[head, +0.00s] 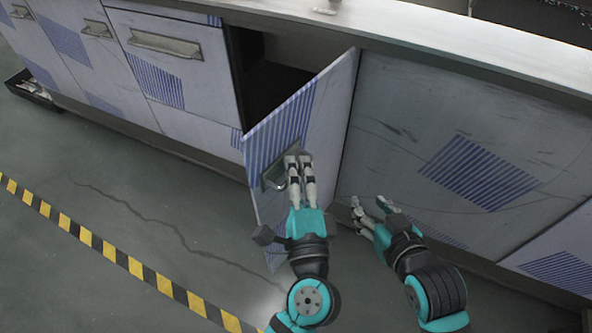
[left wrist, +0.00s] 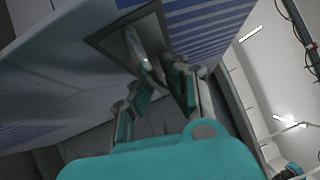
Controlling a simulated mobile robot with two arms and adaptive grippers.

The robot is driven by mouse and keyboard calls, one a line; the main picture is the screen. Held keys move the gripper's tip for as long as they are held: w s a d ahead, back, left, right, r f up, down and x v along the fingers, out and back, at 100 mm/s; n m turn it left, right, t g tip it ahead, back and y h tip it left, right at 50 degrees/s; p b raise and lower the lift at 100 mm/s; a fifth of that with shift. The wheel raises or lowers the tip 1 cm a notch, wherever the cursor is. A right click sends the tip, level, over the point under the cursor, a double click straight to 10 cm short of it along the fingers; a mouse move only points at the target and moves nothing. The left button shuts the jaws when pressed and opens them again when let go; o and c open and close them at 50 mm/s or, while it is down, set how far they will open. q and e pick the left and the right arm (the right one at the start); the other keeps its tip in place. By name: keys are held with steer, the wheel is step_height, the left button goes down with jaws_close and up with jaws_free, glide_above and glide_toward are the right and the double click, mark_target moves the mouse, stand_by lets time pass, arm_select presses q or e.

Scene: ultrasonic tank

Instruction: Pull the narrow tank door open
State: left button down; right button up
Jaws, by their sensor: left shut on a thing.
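The narrow tank door (head: 316,122) stands ajar, swung outward from the cabinet front, its right edge at the cabinet. A dark opening (head: 275,82) shows behind it. The door has a blue striped patch and a metal handle (head: 272,176), which also shows in the left wrist view (left wrist: 137,47). My left gripper (head: 298,162) is at this handle, shut on it; its fingers (left wrist: 154,88) hide part of it. My right gripper (head: 370,204) is to the right of the door, in front of a closed panel, with its fingers apart and nothing between them.
Closed drawer fronts with handles (head: 165,44) line the cabinet to the left. A pale countertop (head: 430,52) runs above. A dark tray (head: 35,92) lies at far left.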

arm_select(q)
steer(key=shift+f, duration=0.35)
steer(key=c, duration=1.5)
jaws_free()
steer(key=shift+o, duration=0.5)
steer(key=shift+r, duration=0.15)
steer(key=s+d+f, duration=0.1)
steer(key=s, duration=1)
steer(key=shift+s+f, duration=0.25)
steer(key=shift+s, duration=0.15)
